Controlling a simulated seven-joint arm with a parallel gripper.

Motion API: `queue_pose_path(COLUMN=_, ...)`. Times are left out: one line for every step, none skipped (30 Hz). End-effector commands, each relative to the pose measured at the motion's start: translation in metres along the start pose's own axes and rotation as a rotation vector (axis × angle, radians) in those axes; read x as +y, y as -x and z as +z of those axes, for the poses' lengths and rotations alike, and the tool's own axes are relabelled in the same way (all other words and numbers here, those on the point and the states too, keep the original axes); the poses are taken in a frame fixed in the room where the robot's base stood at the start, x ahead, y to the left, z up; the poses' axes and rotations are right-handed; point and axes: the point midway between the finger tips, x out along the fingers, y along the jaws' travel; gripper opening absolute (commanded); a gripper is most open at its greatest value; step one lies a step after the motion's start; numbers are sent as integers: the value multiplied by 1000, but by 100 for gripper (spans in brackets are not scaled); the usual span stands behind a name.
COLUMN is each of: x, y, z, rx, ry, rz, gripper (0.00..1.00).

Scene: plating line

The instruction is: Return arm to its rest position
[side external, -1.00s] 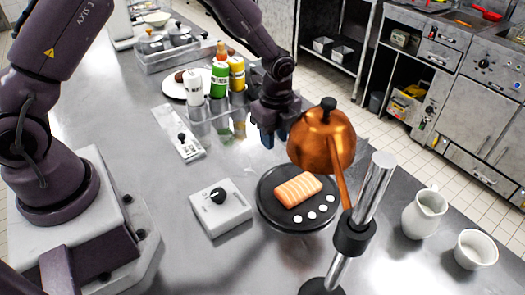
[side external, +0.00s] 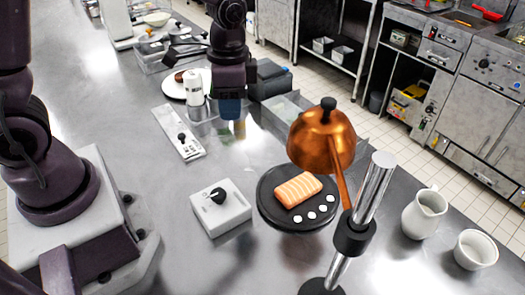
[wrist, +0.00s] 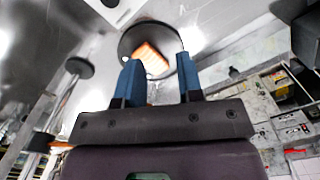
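My gripper (side external: 230,110) hangs fingers-down above the metal counter, left of and behind the black plate. Its two blue fingers stand apart with nothing between them, as the wrist view shows (wrist: 158,62). In the side view it hides most of the sauce bottles behind it. A striped orange salmon piece (side external: 298,190) lies on the black round plate (side external: 272,212) with several white dots along its front edge. The salmon also shows in the wrist view (wrist: 153,58), well beyond the fingers.
A copper dome lamp (side external: 318,143) on a chrome stand (side external: 375,185) overhangs the plate. A white knob box (side external: 222,208), a switch panel (side external: 180,132), a white bottle (side external: 194,88), a white jug (side external: 424,212) and a bowl (side external: 475,250) stand around.

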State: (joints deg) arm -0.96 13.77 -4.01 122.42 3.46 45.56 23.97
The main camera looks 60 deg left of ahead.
Motion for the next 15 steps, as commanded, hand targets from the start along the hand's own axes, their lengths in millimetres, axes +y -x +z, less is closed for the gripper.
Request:
queue_pose_path(x=4, y=19, z=11, rx=30, ry=74, rz=-17, gripper=34)
queue_pose_path(x=6, y=28, z=18, rx=45, ry=122, rz=-23, gripper=34)
queue_pose_path(x=10, y=39, z=27, rx=66, ry=180, rz=-30, gripper=34)
queue_pose_path(x=12, y=47, z=34, rx=84, ry=223, rz=-35, gripper=34)
queue_pose_path(x=15, y=54, z=41, rx=103, ry=264, rz=-39, gripper=34)
queue_pose_path(x=19, y=64, z=50, rx=129, ry=314, rz=-44, gripper=34)
queue_pose_path(x=22, y=70, z=57, rx=148, ry=349, rz=-47, gripper=34)
queue_pose_path(x=24, y=77, z=63, rx=171, ry=382, rz=-50, gripper=34)
queue_pose_path(x=28, y=84, z=72, rx=202, ry=421, rz=-53, gripper=34)
queue_pose_path(x=31, y=90, z=78, rx=225, ry=446, rz=-55, gripper=34)
queue_pose_path(x=34, y=95, z=84, rx=250, ry=467, rz=-58, gripper=34)
queue_pose_path(x=38, y=101, z=91, rx=283, ry=490, rz=-60, gripper=34)
queue_pose_path(x=40, y=105, z=96, rx=307, ry=501, rz=-62, gripper=34)
queue_pose_path(x=42, y=109, z=100, rx=332, ry=509, rz=-65, gripper=34)
queue_pose_path(x=45, y=114, z=106, rx=364, ry=512, rz=-70, gripper=34)
